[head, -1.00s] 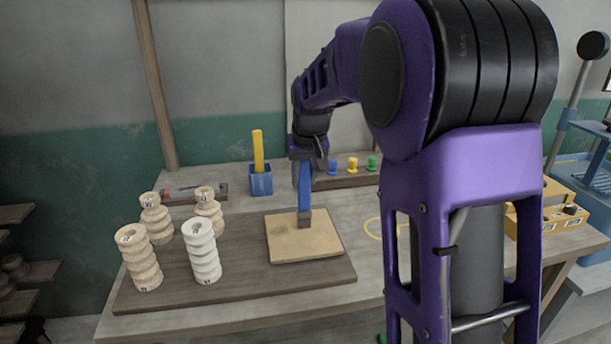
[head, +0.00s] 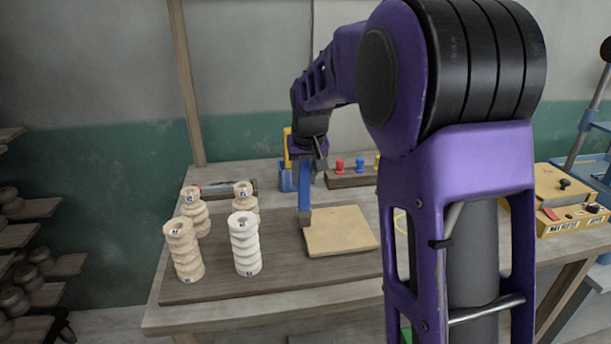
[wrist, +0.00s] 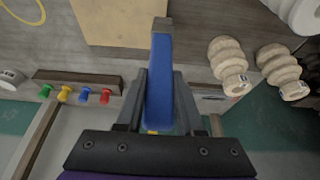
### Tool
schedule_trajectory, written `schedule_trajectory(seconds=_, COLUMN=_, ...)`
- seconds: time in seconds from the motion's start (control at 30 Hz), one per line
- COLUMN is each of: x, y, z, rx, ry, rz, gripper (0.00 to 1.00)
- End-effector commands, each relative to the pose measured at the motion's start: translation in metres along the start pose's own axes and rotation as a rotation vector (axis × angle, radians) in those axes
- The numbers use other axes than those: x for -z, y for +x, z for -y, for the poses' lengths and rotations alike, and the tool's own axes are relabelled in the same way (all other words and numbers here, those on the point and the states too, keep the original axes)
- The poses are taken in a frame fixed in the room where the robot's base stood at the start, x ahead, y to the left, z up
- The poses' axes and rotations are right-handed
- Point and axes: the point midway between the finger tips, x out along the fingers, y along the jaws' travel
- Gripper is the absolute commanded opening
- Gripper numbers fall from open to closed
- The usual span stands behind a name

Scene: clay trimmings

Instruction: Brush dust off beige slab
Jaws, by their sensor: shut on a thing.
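My gripper (head: 306,160) is shut on a blue brush (head: 304,188), which hangs upright with its dark grey bristle end down. In the wrist view the brush (wrist: 160,85) sits between the two fingers of my gripper (wrist: 160,78). The beige slab (head: 345,233) is a flat square on a dark wooden board (head: 290,287). The bristle end is at the slab's left edge in the head view; I cannot tell whether it touches. In the wrist view the slab (wrist: 118,22) lies left of the brush tip. Dust on the slab is too faint to make out.
Several ribbed stacks, one white (head: 245,245) and the others beige (head: 184,250), stand on the board left of the slab. Behind are a blue holder (head: 287,181) and a rack with coloured knobs (head: 345,180). A yellow box (head: 570,200) is at right.

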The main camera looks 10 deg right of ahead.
Motion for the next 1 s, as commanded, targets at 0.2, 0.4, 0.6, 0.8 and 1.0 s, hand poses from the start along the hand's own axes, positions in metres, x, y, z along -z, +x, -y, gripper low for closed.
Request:
schedule_trajectory(seconds=0.2, x=0.012, y=-0.030, z=-0.001, rx=0.000, ry=0.001, rz=-0.001, gripper=0.00)
schedule_trajectory(seconds=0.4, x=0.018, y=-0.047, z=-0.001, rx=0.000, ry=0.000, rz=-0.001, gripper=0.00)
schedule_trajectory(seconds=0.6, x=0.022, y=-0.062, z=-0.002, rx=0.000, ry=0.000, rz=-0.002, gripper=0.00)
schedule_trajectory(seconds=0.8, x=0.024, y=-0.076, z=-0.002, rx=0.000, ry=0.000, rz=-0.001, gripper=0.00)
schedule_trajectory(seconds=1.0, x=0.024, y=-0.078, z=-0.002, rx=0.000, ry=0.000, rz=-0.001, gripper=0.00)
